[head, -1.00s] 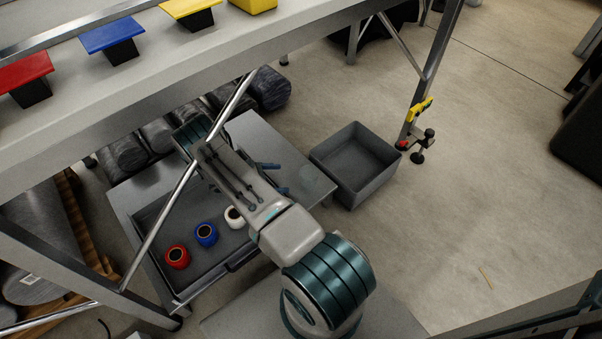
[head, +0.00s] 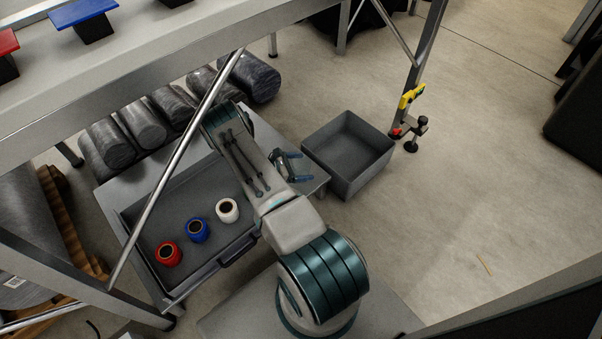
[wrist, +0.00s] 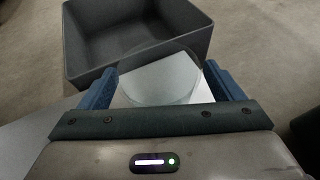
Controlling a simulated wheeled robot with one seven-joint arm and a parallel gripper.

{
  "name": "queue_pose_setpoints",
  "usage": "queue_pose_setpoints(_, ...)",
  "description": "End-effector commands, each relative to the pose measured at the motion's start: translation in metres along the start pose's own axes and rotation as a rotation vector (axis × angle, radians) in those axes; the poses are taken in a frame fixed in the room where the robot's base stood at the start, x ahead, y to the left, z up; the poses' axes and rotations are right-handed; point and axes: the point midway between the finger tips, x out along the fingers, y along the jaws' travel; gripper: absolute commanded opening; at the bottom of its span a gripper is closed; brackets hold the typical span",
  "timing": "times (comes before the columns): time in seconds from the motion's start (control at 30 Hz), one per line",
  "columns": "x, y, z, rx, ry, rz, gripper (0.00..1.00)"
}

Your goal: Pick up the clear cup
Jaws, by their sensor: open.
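The clear cup (wrist: 160,82) shows in the wrist view as a faint, see-through round outline between my gripper's two blue fingers. I cannot make it out clearly in the head view, where my arm and gripper are over its area. My gripper (wrist: 162,84) is open, with one finger on each side of the cup's outline; I cannot tell whether either touches it. In the head view my gripper (head: 287,158) is over the right end of the low grey table (head: 316,182).
A grey open bin (head: 348,183) stands just right of the table. A recessed tray (head: 150,222) on the left holds a red jar (head: 168,254), a blue jar (head: 197,230) and a white jar (head: 227,210). A slanting metal brace (head: 178,155) crosses left of my arm.

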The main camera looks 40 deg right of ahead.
Motion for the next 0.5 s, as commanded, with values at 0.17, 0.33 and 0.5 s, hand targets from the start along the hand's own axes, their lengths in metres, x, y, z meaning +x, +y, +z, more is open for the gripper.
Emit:
queue_pose_setpoints(0.17,0.0024,0.0002,0.0001,0.000,0.001,0.002,0.87)
queue_pose_setpoints(0.33,0.0024,0.0001,0.0002,0.000,0.001,0.001,0.56)
queue_pose_setpoints(0.5,0.0024,0.0001,0.0002,0.000,0.001,0.001,0.39)
